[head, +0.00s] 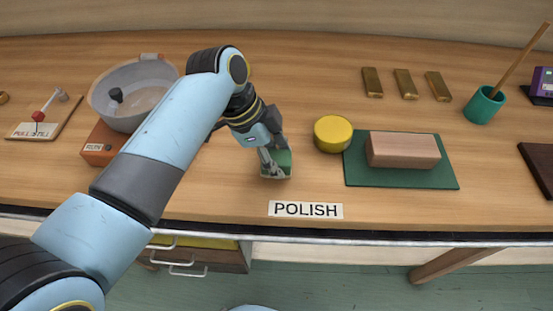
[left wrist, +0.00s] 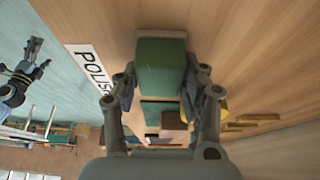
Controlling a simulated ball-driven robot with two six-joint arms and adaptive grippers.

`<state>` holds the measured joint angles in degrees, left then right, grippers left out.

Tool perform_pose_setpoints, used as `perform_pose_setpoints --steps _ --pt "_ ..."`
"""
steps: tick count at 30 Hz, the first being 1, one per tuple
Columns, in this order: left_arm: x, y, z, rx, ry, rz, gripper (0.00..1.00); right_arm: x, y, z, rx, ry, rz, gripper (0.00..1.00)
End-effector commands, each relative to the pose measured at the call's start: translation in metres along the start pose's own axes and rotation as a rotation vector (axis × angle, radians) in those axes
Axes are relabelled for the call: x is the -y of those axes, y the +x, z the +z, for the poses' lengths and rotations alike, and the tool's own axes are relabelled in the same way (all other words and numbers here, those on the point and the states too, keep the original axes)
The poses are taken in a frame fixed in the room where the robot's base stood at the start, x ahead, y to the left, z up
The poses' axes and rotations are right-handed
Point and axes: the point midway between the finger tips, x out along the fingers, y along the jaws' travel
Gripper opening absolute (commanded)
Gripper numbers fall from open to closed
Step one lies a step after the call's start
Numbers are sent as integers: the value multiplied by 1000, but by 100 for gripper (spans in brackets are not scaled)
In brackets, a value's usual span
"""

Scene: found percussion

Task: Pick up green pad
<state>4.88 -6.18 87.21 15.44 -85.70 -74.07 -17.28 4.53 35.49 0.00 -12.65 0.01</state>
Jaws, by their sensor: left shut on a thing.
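The green pad (head: 282,163) is a small green block with a paler underside, on or just above the wooden bench, behind and left of the POLISH label. My left gripper (head: 271,160) points down and is shut on it. In the left wrist view the green pad (left wrist: 161,65) sits between the two fingers of the left gripper (left wrist: 160,88). I cannot tell whether the pad touches the bench. My right gripper is not clearly seen in the head view; a dark gripper and blue arm (left wrist: 22,80) show at the left of the left wrist view, its jaws too small to judge.
Right of the pad are a yellow round tin (head: 333,133) and a pinkish block (head: 403,150) on a green mat (head: 365,178). The POLISH label (head: 306,209) lies near the front edge. A metal bowl (head: 110,100) on an orange box stands left, partly behind my arm.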

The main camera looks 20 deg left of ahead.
Motion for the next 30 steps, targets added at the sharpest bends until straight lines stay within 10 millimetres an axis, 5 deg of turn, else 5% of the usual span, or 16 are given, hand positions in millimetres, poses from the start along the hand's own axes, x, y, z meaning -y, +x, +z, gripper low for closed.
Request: perform_pose_setpoints --steps 5,18,29,30 --pt "1 -7 -3 -1 1 -2 8 0 0 0 -1 0 0 100" --pt "1 -82 -35 -2 1 -2 8 0 3 -1 -3 0 0 100" --pt "0 -93 -39 -1 0 0 8 0 3 -2 -4 0 0 100" --pt "0 -93 -39 -1 0 0 40 0 3 -2 -4 0 0 100"
